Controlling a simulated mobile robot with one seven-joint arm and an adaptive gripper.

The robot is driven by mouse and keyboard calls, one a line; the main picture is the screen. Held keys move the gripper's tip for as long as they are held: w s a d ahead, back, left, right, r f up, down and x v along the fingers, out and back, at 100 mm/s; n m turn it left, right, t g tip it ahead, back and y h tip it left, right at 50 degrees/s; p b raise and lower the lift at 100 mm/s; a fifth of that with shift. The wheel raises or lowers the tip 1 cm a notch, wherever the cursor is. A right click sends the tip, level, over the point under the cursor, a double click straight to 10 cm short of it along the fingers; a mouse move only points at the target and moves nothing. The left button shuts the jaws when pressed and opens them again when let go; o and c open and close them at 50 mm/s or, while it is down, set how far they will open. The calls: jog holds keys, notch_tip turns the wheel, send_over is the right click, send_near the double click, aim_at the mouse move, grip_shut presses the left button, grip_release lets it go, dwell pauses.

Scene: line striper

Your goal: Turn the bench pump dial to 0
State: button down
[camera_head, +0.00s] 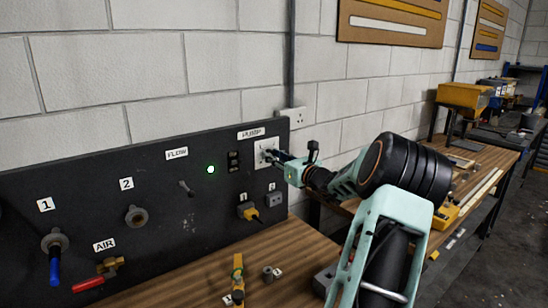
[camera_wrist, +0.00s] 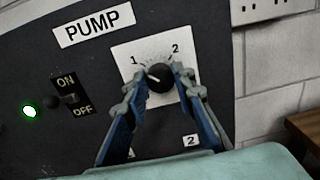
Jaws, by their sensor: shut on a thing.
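The pump dial (camera_wrist: 161,83) is a black round knob on a white plate (camera_wrist: 126,53) under the PUMP label (camera_wrist: 94,24). Its short white mark points to the upper left, roughly toward the 1. The 1 and 2 show above the knob; the 0 is not visible, and my fingers cover the lower plate. My gripper (camera_wrist: 158,76) is shut on the knob, with one blue-grey finger at each side. In the head view my gripper (camera_head: 274,157) reaches the plate (camera_head: 262,147) at the panel's right end.
An ON/OFF switch (camera_wrist: 69,99) and a lit green lamp (camera_wrist: 29,111) sit left of the dial. A yellow plug (camera_head: 248,212) and a grey socket (camera_head: 275,200) are below it. The wooden bench (camera_head: 292,246) holds a yellow-handled tool (camera_head: 238,275) and small parts.

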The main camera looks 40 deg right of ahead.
jog(key=shift+f+b, duration=0.15)
jog(key=shift+b, duration=0.35)
jog(key=n+b, duration=1.8)
jog(key=b, duration=1)
jog(key=shift+f+y, duration=0.1)
jog(key=shift+y, duration=0.2)
jog(key=shift+n, duration=0.3)
jog(key=c, duration=1.6)
grip_release()
